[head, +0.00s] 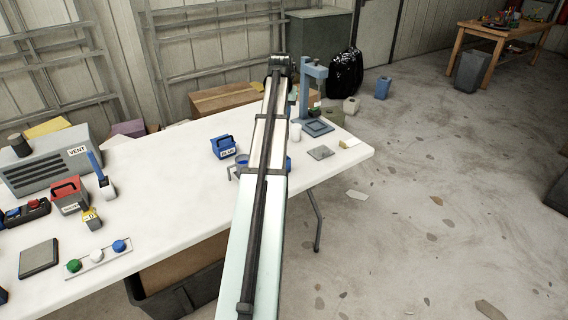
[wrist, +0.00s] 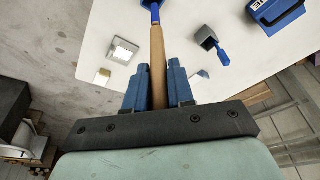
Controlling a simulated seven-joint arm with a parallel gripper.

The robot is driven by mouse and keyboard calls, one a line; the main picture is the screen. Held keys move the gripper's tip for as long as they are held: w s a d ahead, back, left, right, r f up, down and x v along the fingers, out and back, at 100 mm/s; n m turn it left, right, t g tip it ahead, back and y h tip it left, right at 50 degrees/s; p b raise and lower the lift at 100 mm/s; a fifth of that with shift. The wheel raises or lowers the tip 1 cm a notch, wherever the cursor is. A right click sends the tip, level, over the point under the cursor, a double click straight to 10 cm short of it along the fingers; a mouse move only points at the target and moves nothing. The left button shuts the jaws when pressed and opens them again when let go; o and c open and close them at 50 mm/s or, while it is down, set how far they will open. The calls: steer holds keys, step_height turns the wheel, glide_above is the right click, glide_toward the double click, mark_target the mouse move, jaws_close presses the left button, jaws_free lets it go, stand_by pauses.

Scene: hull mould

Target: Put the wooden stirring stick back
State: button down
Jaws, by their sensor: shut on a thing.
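The wooden stirring stick (wrist: 158,65) is a tan rod in the wrist view. My gripper (wrist: 157,88) has two blue fingers, one on each side of the stick, and is shut on it. The stick points away from the gripper, over the white table. A blue part (wrist: 150,5) shows at the stick's far end, cut by the frame edge; I cannot tell whether it belongs to the stick or lies beyond it.
The white table (head: 190,200) carries a blue box (head: 223,147), a red box (head: 69,194), a grey vent unit (head: 45,160) and a strip with coloured knobs (head: 98,258).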

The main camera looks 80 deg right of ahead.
steer(key=shift+s+f, duration=0.1)
steer(key=shift+f, duration=5)
steer(key=c, duration=1)
jaws_free()
steer(key=v, duration=1.2)
